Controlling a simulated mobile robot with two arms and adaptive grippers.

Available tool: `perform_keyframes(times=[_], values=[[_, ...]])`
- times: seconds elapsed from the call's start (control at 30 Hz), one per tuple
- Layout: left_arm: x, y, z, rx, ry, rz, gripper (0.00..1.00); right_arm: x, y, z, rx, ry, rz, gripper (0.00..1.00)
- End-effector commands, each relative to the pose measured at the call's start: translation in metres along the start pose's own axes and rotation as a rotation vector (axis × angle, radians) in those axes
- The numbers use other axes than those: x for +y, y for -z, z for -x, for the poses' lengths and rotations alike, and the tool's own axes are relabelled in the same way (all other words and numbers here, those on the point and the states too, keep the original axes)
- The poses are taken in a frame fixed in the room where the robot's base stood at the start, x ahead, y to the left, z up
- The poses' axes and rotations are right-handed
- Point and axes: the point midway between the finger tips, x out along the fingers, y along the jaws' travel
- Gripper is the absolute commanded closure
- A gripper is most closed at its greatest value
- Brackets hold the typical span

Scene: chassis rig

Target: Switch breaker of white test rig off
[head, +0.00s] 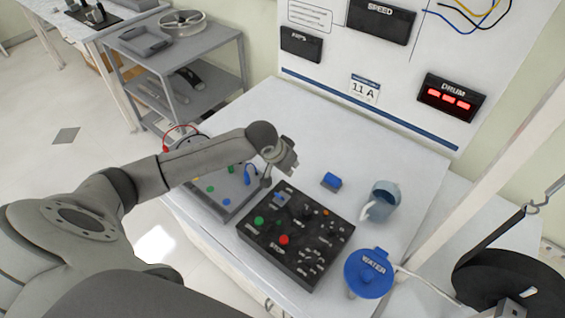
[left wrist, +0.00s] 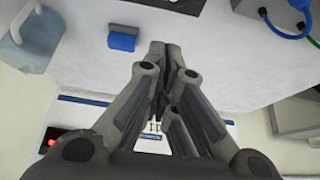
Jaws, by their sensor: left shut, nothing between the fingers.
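A black control box (head: 295,236) lies on the white bench, with a green button (head: 259,221), a red button (head: 283,239) and several small knobs and levers. A blue lever (head: 281,197) sits near its back left corner. I cannot tell which part is the breaker. My left gripper (head: 285,160) is above the bench behind the black box, shut and empty. In the left wrist view its fingers (left wrist: 170,62) are together, touching nothing visible. My right gripper is out of view.
A white upright board with a red-lit drum display (head: 451,98) rises behind. The bench (head: 290,110) is clear at the back.

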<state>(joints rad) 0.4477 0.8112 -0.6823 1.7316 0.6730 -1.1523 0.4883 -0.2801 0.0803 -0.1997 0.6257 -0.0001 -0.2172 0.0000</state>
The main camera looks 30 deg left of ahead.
Motion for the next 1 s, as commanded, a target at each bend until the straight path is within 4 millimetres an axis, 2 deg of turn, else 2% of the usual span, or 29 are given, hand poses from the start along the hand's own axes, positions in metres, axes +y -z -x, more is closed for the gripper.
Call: perform_keyframes(times=[0.13, 0.3, 0.4, 0.73, 1.0], values=[[-0.001, -0.008, 0.022, 0.0, 0.003, -0.003, 1.0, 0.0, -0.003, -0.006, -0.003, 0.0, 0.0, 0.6], [-0.001, -0.013, 0.044, 0.0, 0.002, -0.002, 1.0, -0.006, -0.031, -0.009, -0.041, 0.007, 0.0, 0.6], [-0.001, -0.015, 0.054, 0.0, 0.002, -0.001, 1.0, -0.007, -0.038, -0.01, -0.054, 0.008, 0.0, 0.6], [0.0, -0.017, 0.063, -0.001, 0.001, 0.0, 1.0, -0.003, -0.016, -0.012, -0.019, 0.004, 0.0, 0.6], [0.0, -0.017, 0.062, -0.001, 0.001, 0.0, 1.0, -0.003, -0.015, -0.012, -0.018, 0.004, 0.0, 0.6]])
